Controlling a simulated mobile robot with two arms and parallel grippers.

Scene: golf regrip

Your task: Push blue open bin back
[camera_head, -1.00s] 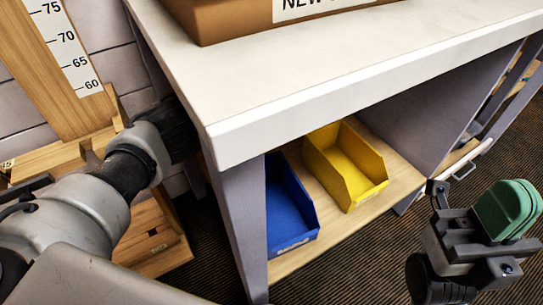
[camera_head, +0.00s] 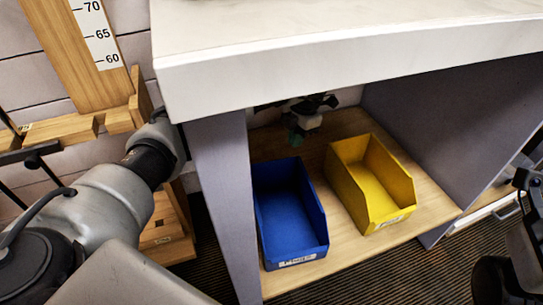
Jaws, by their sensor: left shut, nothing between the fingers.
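The blue open bin (camera_head: 288,215) sits on the wooden lower shelf (camera_head: 350,245), beside the bench's left side panel. Its labelled front faces me near the shelf's front edge. My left arm comes in from the left and passes behind the panel. My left gripper (camera_head: 296,137), dark with green tips, shows inside the shelf space, just beyond the bin's back edge. It is shut and empty; I cannot tell whether it touches the bin. My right gripper (camera_head: 527,190) is cut off at the right edge, and its fingertips are not seen.
A yellow open bin (camera_head: 370,185) stands just right of the blue one. The white bench top (camera_head: 360,40) overhangs the shelf, and a grey panel (camera_head: 440,125) bounds it on the right. Wooden stands and a ruler (camera_head: 98,30) are at the left.

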